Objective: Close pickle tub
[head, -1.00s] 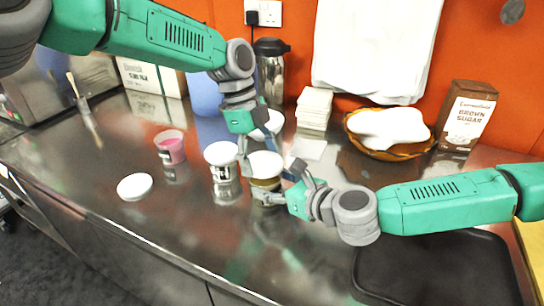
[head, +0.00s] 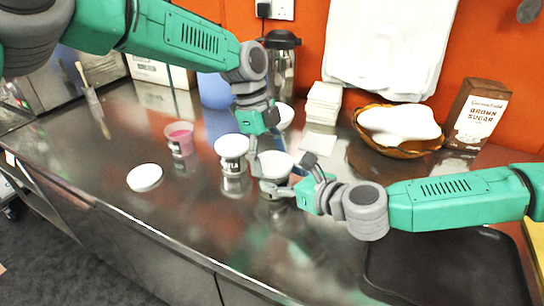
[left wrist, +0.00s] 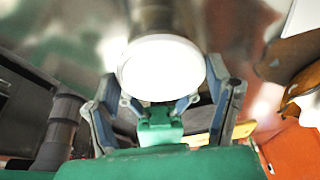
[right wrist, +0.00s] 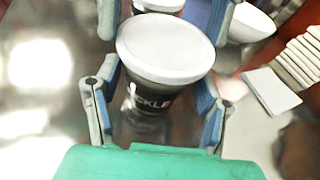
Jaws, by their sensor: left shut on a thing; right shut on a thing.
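The pickle tub (right wrist: 150,103), dark with a "PICKLE" label partly readable in the right wrist view, stands upright on the steel counter. A round white lid (head: 274,164) lies over its mouth; it looks level, but I cannot tell if it is pressed fully down. My left gripper (head: 265,156) reaches down from above and is shut on the lid, which also shows between its fingers in the left wrist view (left wrist: 160,68). My right gripper (head: 298,177) comes from the right and is shut around the tub's side. The tub's lower part is mostly hidden in the head view.
A second lidded tub (head: 232,148) stands close to the left. An open pink tub (head: 180,139) and a loose white lid (head: 145,177) are farther left. A napkin stack (head: 323,103), a basket (head: 400,130) and a sugar box (head: 479,113) are behind. A black tray (head: 440,270) lies front right.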

